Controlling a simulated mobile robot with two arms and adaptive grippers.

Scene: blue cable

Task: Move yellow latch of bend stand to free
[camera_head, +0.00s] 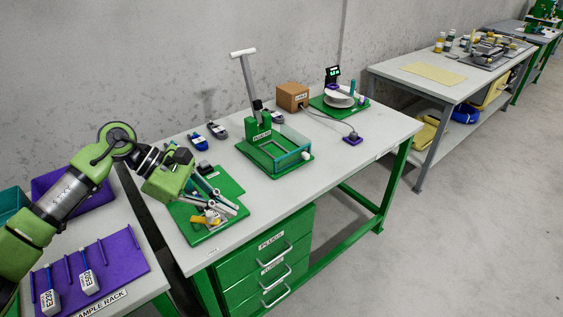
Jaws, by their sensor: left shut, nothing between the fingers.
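The bend stand (233,188) appears to be the green board at the front left of the white table, with metal parts on it. A small yellow piece, seemingly the yellow latch (197,220), shows near the board's front edge; its exact position is too small to tell. My left gripper (212,208) reaches down over the board from the left, shut and empty, its fingertips close to the yellow piece. I cannot tell whether they touch. The gripper and wrist hide part of the stand. My right gripper is not in view.
A green press (259,132) with a tall T-handle and clear-walled tray stands mid-table. Behind are a cardboard box (292,97) and a green plate with a white reel (338,99). Small dark and blue parts lie behind the stand. A purple sample rack (122,262) is at the lower left.

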